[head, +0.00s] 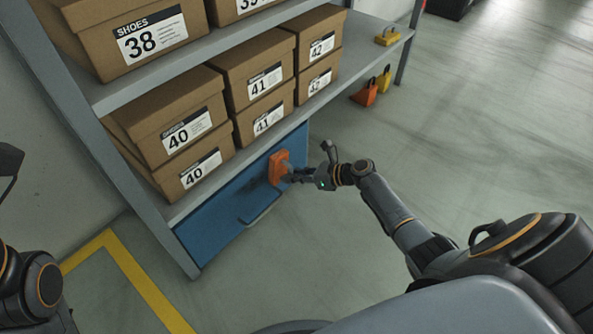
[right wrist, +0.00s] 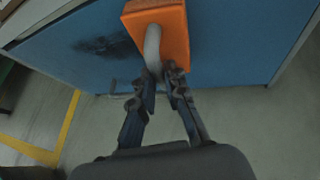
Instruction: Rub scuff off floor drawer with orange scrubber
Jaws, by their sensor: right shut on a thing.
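The orange scrubber (head: 278,167) is an orange block with a grey handle, seen at the blue drawer front in the head view. My right gripper (head: 297,175) is shut on its handle; the scrubber (right wrist: 158,32) and the gripper (right wrist: 162,78) also show in the right wrist view. The blue floor drawer (head: 215,218) sits under the lowest shelf. A dark scuff (right wrist: 103,46) shows on the drawer in the right wrist view, left of the scrubber. I cannot tell whether the pad touches the drawer. My left gripper is not in view; part of my left arm shows at lower left.
Shoe boxes (head: 180,133) fill the grey shelves above the drawer. A drawer handle (head: 262,208) sticks out low on the front. Orange and yellow objects (head: 366,94) stand on the floor at the rack's far end. Yellow tape (head: 140,280) marks the floor; the floor at right is clear.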

